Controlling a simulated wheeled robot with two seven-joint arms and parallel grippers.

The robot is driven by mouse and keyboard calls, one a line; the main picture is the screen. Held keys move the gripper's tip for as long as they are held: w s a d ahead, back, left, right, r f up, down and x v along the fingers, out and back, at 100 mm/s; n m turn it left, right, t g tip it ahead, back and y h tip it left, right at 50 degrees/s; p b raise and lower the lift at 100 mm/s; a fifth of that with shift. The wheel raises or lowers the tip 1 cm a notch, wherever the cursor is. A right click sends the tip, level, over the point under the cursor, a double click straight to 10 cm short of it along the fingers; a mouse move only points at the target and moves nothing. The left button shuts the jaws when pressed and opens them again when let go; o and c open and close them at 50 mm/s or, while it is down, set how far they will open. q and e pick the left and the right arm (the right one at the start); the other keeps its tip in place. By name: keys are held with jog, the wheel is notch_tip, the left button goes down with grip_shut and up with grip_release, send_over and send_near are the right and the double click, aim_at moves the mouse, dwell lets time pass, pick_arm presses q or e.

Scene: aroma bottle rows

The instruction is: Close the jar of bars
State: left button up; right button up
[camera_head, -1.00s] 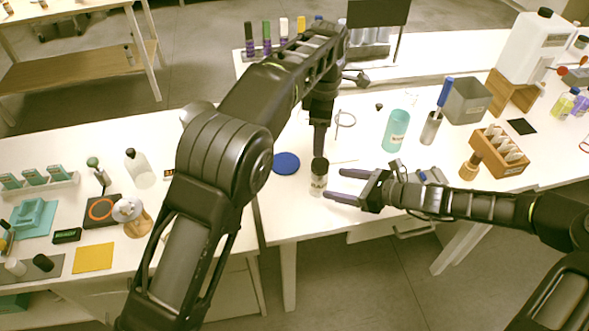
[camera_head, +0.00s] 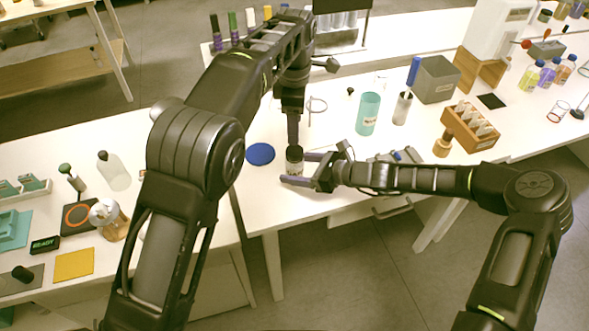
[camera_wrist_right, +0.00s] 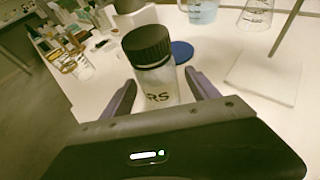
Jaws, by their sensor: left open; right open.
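The jar of bars (camera_head: 295,168) is a small clear jar with a black lid on top, standing near the table's front edge. In the right wrist view the jar (camera_wrist_right: 160,86) is upright, its black lid (camera_wrist_right: 147,45) sits on it, and the label's letters "RS" show. My right gripper (camera_head: 284,167) is open, with one finger on each side of the jar; contact cannot be told. The right gripper's fingers also show in the wrist view (camera_wrist_right: 162,90). My left gripper (camera_head: 293,143) points down just above or behind the lid; its fingers overlap in this view.
A blue disc (camera_head: 260,154) lies left of the jar. A teal cup (camera_head: 367,114), a grey bin (camera_head: 434,80) and a wooden rack (camera_head: 470,127) stand to the right. White table around the jar is fairly clear.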

jog(key=shift+w+a+f, duration=0.15)
jog(key=shift+a, duration=0.2)
grip_shut()
dwell(0.7)
